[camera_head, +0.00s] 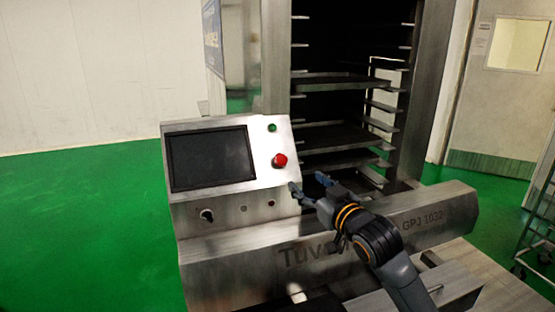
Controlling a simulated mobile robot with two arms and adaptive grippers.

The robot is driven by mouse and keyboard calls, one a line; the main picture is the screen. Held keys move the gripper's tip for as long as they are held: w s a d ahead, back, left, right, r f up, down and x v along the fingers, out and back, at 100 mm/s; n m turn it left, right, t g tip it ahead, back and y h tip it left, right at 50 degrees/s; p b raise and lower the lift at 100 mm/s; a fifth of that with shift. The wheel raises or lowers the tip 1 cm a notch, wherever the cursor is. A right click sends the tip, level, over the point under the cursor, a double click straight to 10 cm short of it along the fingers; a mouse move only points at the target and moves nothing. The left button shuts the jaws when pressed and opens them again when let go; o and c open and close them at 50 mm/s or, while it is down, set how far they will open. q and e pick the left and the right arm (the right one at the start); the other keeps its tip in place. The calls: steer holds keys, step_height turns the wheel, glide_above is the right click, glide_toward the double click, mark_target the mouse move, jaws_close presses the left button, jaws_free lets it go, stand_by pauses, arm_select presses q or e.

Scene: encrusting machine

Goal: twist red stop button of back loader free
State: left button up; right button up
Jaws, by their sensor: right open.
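The red stop button (280,160) sits on the sloped steel control panel (264,184), to the right of the dark screen and below a small green button (272,128). My right gripper (308,184) is open, with its fingertips just right of and below the red button. It appears apart from the button, and nothing shows between its fingers. My left gripper is not in view.
The dark screen (210,158) fills the panel's left part, with a black knob (207,215) below it. A tall steel rack with shelves (335,137) stands behind. A door (500,90) and a wire cart (540,235) are at the right. Green floor is clear at the left.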

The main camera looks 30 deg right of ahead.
mark_target(283, 162)
steer(key=w+p, duration=0.1)
steer(key=w, duration=0.2)
steer(key=w+p, duration=0.1)
steer(key=w, duration=0.2)
steer(key=w+d+p, duration=0.1)
steer(key=w, duration=0.2)
steer(key=shift+r, duration=0.25)
steer(key=shift+w+d, duration=0.15)
steer(key=shift+w, duration=0.9)
steer(key=shift+w+p, duration=0.35)
steer(key=shift+w+d, duration=0.1)
steer(key=shift+w, duration=0.1)
steer(key=shift+w+f, duration=0.1)
steer(key=shift+f, duration=0.05)
steer(key=shift+c, duration=0.5)
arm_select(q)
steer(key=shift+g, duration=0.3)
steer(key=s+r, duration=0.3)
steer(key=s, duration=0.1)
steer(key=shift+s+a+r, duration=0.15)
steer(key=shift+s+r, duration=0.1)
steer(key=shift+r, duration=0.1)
arm_select(e)
steer(key=c, duration=1.1)
